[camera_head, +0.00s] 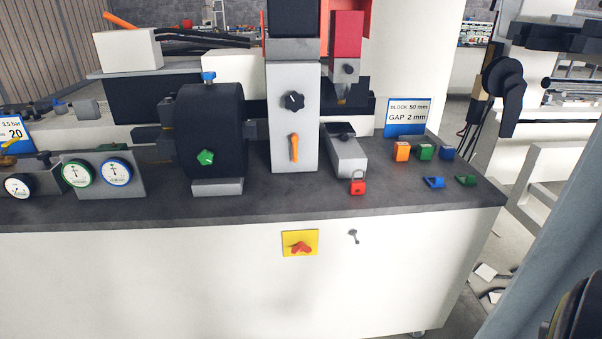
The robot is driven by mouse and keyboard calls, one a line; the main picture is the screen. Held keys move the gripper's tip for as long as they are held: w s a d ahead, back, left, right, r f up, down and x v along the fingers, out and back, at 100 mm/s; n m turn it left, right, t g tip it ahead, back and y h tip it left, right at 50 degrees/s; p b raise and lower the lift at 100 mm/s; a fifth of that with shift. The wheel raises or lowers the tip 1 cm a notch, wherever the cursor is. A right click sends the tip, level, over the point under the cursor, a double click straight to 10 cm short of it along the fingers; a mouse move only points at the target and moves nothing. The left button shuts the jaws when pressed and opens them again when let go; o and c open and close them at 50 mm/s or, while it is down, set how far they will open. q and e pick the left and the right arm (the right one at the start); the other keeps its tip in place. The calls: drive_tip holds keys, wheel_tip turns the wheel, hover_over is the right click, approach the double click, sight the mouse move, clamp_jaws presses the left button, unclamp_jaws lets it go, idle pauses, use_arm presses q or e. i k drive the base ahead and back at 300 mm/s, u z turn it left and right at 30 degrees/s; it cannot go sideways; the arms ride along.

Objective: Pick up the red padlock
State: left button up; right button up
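The red padlock (358,187) is on the dark bench top (260,211), near its front edge and right of centre. Its shackle points up. It stands just in front of a grey block-shaped machine part (348,158); I cannot tell if the two touch. Neither of my grippers shows in the head view.
Orange (401,151), green (425,152) and blue (447,153) blocks sit to the padlock's right. Small blue (434,182) and green (466,180) pieces lie in front of them. A grey machine column (293,115) rises behind left. The bench front strip is clear.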

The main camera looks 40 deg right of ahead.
sight(356, 187)
drive_tip(key=z, duration=0.35)
drive_tip(key=i, duration=1.1)
drive_tip(key=z, duration=0.8)
